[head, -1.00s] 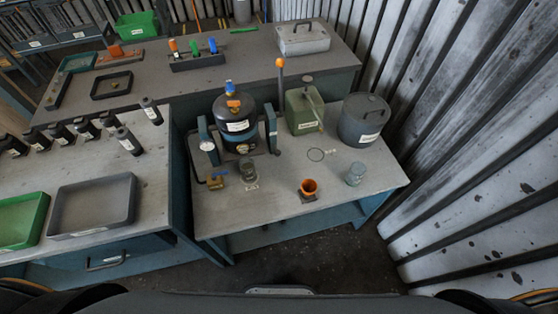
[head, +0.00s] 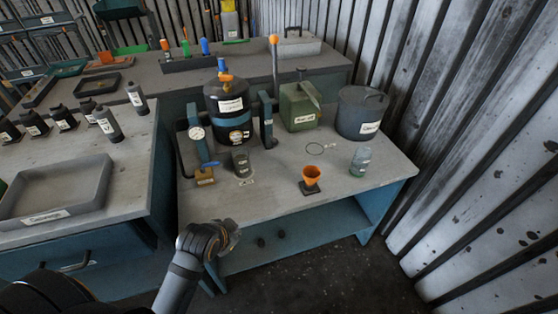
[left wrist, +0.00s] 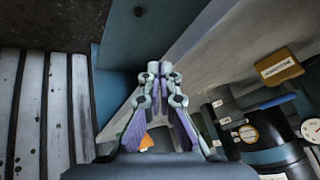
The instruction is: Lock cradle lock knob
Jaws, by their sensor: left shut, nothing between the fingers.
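The dark cylindrical housing (head: 229,112) with a blue band stands upright between the posts of its cradle (head: 266,117) on the right-hand bench. A small dark knob (head: 270,143) shows low at the cradle's right post; whether it is locked is too small to tell. My left gripper (head: 230,232) is at the bench's front edge, well in front of the cradle and apart from it. In the left wrist view its fingers (left wrist: 160,68) are shut together and empty, with part of the dark housing (left wrist: 275,145) at the right. My right gripper is in neither view.
A brass block with blue handle (head: 205,175), a dark jar (head: 241,163), an orange funnel (head: 312,174) and a glass jar (head: 360,161) stand along the bench front. A green can (head: 299,107) and grey pot (head: 361,113) stand behind.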

